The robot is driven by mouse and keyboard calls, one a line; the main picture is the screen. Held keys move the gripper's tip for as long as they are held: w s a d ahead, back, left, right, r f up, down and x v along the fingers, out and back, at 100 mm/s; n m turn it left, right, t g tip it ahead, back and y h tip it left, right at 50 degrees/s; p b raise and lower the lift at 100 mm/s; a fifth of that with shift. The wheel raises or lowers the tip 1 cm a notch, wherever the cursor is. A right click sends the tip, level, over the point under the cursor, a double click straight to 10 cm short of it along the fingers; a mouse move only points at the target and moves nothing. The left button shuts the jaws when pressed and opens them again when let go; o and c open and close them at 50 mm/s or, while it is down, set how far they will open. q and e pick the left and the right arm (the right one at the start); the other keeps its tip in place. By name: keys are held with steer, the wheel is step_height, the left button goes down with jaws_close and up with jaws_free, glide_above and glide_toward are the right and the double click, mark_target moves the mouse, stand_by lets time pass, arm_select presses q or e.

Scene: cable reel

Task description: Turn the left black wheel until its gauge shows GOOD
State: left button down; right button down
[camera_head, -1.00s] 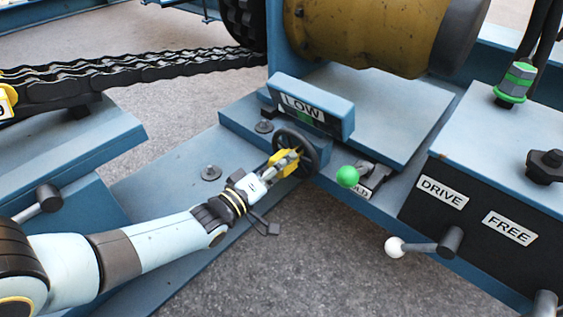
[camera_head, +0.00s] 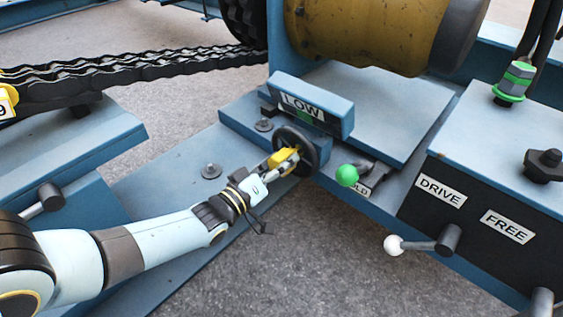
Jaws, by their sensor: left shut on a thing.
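The black wheel (camera_head: 309,143) is mounted on the blue frame near the middle of the head view. Above it a blue gauge box (camera_head: 335,112) carries a label (camera_head: 302,105) that reads LOW, with a small green patch below the word. My left gripper (camera_head: 290,160) is at the wheel and is shut on it, covering part of its hub and lower left side. A yellow part shows at the gripper's fingers. My right gripper is not in view.
A lever with a green knob (camera_head: 347,175) stands just right of the wheel, by a partly hidden label. A white-knobbed lever (camera_head: 393,245) sits below the DRIVE (camera_head: 440,191) and FREE (camera_head: 506,226) labels. Black chains (camera_head: 150,70) run at the upper left.

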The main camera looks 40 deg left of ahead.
arm_select(q)
steer(key=c, duration=0.6)
jaws_free()
steer(key=shift+o, duration=0.2)
steer(key=shift+s, duration=0.1)
steer(key=s+a, duration=0.1)
steer(key=s, duration=1.1)
steer(key=shift+w, duration=0.15)
